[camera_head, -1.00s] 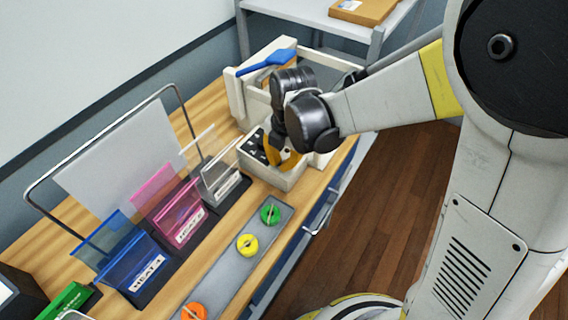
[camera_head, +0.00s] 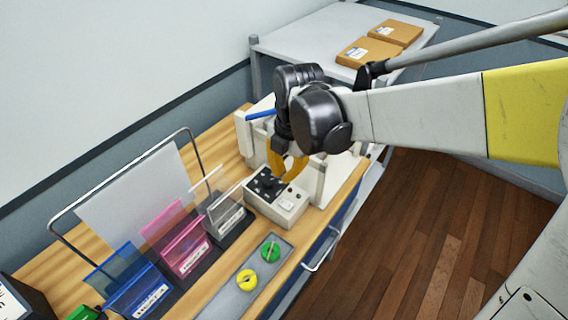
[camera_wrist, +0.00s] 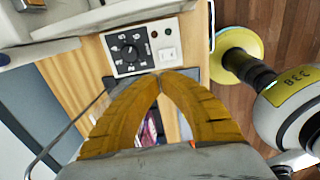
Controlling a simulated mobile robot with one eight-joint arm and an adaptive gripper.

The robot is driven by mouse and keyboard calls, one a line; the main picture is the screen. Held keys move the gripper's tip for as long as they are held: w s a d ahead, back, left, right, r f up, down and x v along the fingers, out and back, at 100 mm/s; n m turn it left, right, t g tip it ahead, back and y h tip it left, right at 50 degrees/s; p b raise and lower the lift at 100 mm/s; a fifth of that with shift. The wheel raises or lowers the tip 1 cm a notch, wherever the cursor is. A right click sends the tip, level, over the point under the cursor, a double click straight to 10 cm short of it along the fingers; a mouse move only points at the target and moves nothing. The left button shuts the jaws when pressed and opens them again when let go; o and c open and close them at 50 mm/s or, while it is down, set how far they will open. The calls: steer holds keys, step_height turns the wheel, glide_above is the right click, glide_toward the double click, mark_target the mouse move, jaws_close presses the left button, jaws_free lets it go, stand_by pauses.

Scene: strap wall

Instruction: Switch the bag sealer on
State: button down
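The bag sealer is a white machine on the wooden bench. Its control box (camera_head: 287,207) faces up with a black dial and a small white switch. In the wrist view the panel (camera_wrist: 117,67) shows the black dial (camera_wrist: 130,50) with white marks and the white rocker switch (camera_wrist: 167,54) to its right. I cannot tell the rocker's position. My gripper (camera_head: 283,180) is above the control box in the head view. In the wrist view my gripper (camera_wrist: 162,76) has its yellow fingertips together, holding nothing, at the panel's lower edge. Contact with the panel is not clear.
A grey strip (camera_head: 222,299) with green (camera_head: 270,251) and yellow (camera_head: 247,280) knobs lies along the bench front. Blue, pink and clear bag holders stand to the left. A grey table (camera_head: 300,42) with cardboard boxes (camera_head: 366,50) is behind. The wooden floor at right is clear.

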steer(key=shift+r, duration=0.75)
steer(key=shift+s+d+r+g+h+p, duration=0.3)
steer(key=shift+d+h+p, duration=0.15)
steer(key=shift+p, duration=0.25)
steer(key=shift+f, duration=0.1)
